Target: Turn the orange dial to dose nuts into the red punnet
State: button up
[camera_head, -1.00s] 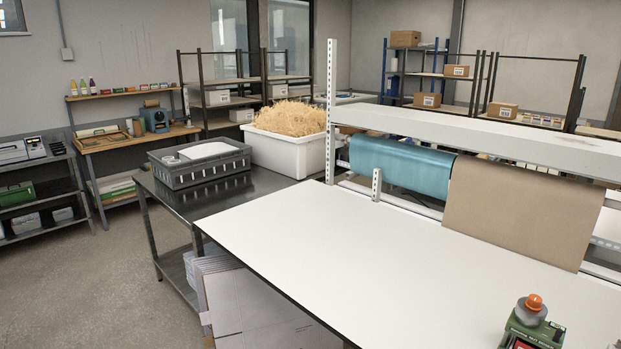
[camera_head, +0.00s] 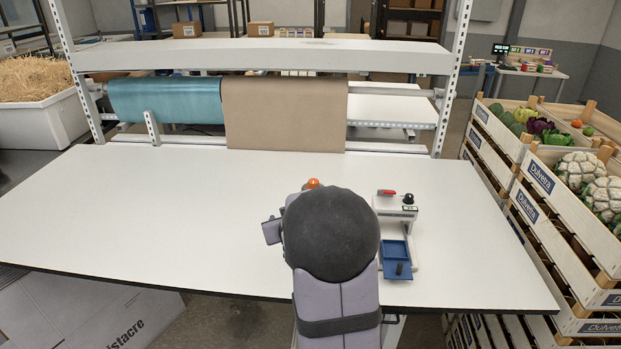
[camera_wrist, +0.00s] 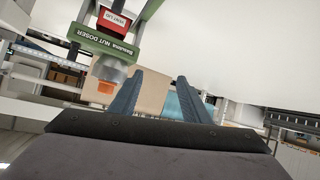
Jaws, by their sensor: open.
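The orange dial (camera_head: 313,183) shows just past my arm in the head view, which hides most of the machine under it. In the wrist view the orange dial (camera_wrist: 106,88) sits on a grey collar of the green nut doser (camera_wrist: 105,42), seen upside down. A red part with a white label (camera_wrist: 115,20) shows in the doser's frame; I cannot tell if it is the red punnet. My gripper (camera_wrist: 158,88) is open, with nothing between its fingers. The dial appears beside one finger, apart from it.
A white device (camera_head: 395,208) with a red handle, black knob and blue tray (camera_head: 394,250) stands right of my arm. Brown paper (camera_head: 285,112) and a teal roll (camera_head: 165,100) hang behind. Vegetable crates (camera_head: 540,180) stand at right. The white table's left (camera_head: 140,210) is clear.

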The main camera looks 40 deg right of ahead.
aim_at(313, 180)
jog(key=d+r+h, duration=0.1)
jog(key=d, duration=0.2)
jog(key=d+r+t+h, duration=0.1)
jog(key=d, duration=0.2)
jog(key=d+r+t+h, duration=0.1)
jog(key=d+r, duration=0.1)
jog(key=d, duration=0.1)
jog(key=shift+w+d+r+m, duration=0.1)
jog(key=shift+w+d+m, duration=0.15)
jog(key=shift+d+m, duration=0.15)
jog(key=m+t+b, duration=0.1)
jog(key=b, duration=0.1)
jog(key=w+d+f+t+h+b, duration=0.1)
jog(key=b, duration=0.1)
jog(key=shift+w+d+f+m, duration=0.15)
jog(key=shift+d+f+m, duration=0.15)
jog(key=shift+m, duration=0.1)
jog(key=shift+d+r+t, duration=0.1)
jog(key=shift+t, duration=0.2)
jog(key=shift+p+x, duration=0.55)
jog(key=shift+x, duration=0.2)
jog(key=shift+p+x, duration=1.3)
jog(key=shift+x, duration=1.6)
jog(key=shift+c, duration=0.6)
